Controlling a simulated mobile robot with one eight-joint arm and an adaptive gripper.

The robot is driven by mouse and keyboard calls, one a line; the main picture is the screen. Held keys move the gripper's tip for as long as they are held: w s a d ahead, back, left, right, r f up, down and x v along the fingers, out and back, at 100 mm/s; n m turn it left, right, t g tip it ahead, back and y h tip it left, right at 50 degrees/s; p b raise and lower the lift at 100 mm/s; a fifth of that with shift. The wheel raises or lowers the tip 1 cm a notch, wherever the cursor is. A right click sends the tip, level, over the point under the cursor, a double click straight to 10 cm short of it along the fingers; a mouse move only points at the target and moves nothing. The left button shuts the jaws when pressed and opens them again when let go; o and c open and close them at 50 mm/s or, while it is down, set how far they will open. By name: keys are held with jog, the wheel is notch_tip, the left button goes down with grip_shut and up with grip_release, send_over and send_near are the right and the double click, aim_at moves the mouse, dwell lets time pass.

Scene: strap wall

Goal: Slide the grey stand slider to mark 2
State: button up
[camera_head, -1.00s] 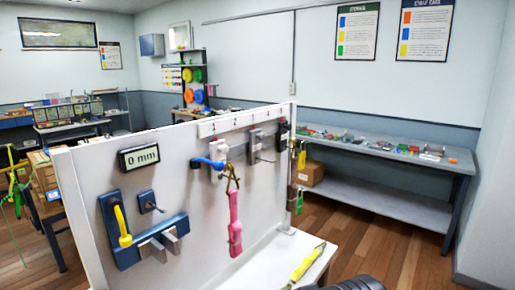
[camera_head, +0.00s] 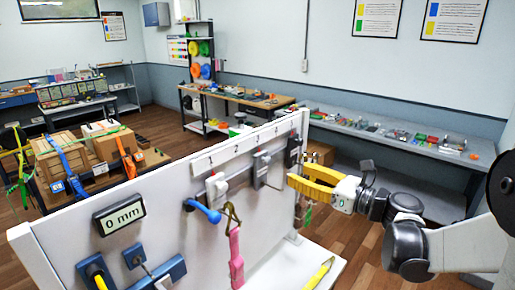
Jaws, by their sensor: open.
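The grey slider (camera_head: 261,171) sits on the white panel (camera_head: 165,212), below the white mark strip (camera_head: 245,142). It is near the marks 3 and 4; I cannot tell its exact alignment. A whitish block (camera_head: 216,188) is left of it, below the low marks. My gripper (camera_head: 291,183) has yellow fingers pointing left and is open. It is just right of the grey slider in the picture, in front of the panel, and appears apart from it. I cannot tell its depth from the panel.
A blue handle (camera_head: 204,211) sticks out from the panel, with a pink strap (camera_head: 236,255) hanging nearby. A display reading 0 mm (camera_head: 119,216) is at the left. A dark block (camera_head: 292,151) is at the panel's right end. A yellow tool (camera_head: 319,273) lies on the ledge.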

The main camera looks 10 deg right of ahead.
aim_at(270, 162)
jog(key=x, duration=1)
jog(key=shift+w+a+b, duration=0.15)
jog(key=shift+a+b, duration=0.15)
jog(key=shift+b, duration=0.05)
jog(key=shift+r, duration=0.1)
grip_shut()
